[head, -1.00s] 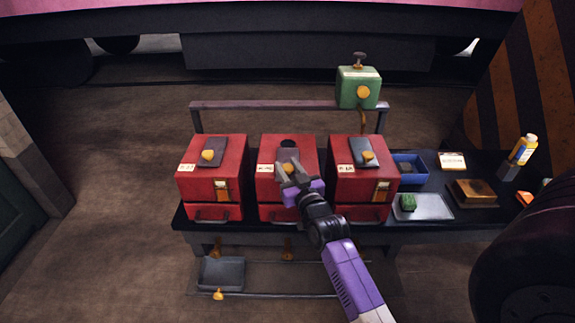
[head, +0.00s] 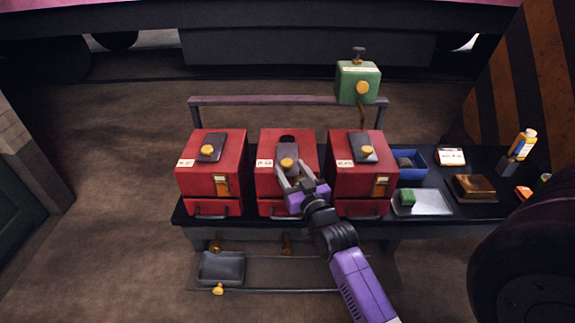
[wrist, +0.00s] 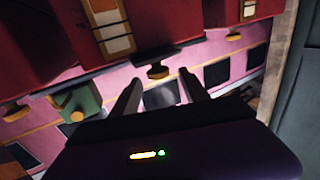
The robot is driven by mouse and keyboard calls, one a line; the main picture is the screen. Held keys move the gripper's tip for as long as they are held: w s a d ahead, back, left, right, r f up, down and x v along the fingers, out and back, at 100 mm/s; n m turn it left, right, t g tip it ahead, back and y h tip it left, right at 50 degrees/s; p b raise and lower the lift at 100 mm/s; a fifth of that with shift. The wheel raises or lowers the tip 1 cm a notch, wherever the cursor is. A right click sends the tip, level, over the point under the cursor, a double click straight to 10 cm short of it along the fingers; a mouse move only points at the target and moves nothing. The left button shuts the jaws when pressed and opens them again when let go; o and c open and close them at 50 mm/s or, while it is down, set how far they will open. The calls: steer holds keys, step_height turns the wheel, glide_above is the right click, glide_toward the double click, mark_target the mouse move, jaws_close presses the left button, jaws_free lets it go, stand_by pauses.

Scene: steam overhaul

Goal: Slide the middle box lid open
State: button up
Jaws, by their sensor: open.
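The middle red box (head: 266,178) stands between two similar red boxes. Its dark lid (head: 288,149) has a yellow knob (head: 287,162), and a dark round opening shows just behind the lid. My gripper (head: 294,171) is open and empty at the front of this lid, its fingers pointing toward the knob. In the wrist view the picture is upside down; the knob (wrist: 159,72) shows ahead of the gap between the two fingertips (wrist: 157,82). I cannot tell whether a finger touches it. The gripper hides part of the box's front.
The left box (head: 208,178) and right box (head: 350,178) stand close on either side, each with a knobbed lid. A rail (head: 260,101) and a green box (head: 357,84) are behind. A blue bin (head: 412,175) and grey tray (head: 428,205) lie to the right.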

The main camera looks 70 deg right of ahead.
steer(key=shift+v, duration=2.1)
steer(key=s+a+r+n+t+y, duration=0.1)
steer(key=s+a+n+t+y, duration=0.15)
steer(key=a, duration=0.85)
steer(key=s+a+r+n+t+y, duration=0.1)
steer(key=s+a+r+n+y, duration=0.15)
steer(key=a, duration=0.75)
steer(key=s+a+f+n+g+y, duration=0.1)
steer(key=s+a+n+y, duration=0.3)
steer(key=s+a+y, duration=0.3)
steer(key=s+a, duration=0.4)
steer(key=a, duration=0.3)
steer(key=shift+a+f+y, duration=0.25)
steer(key=shift+f+y, duration=0.15)
steer(key=shift+s+g, duration=0.1)
steer(key=shift+g, duration=0.15)
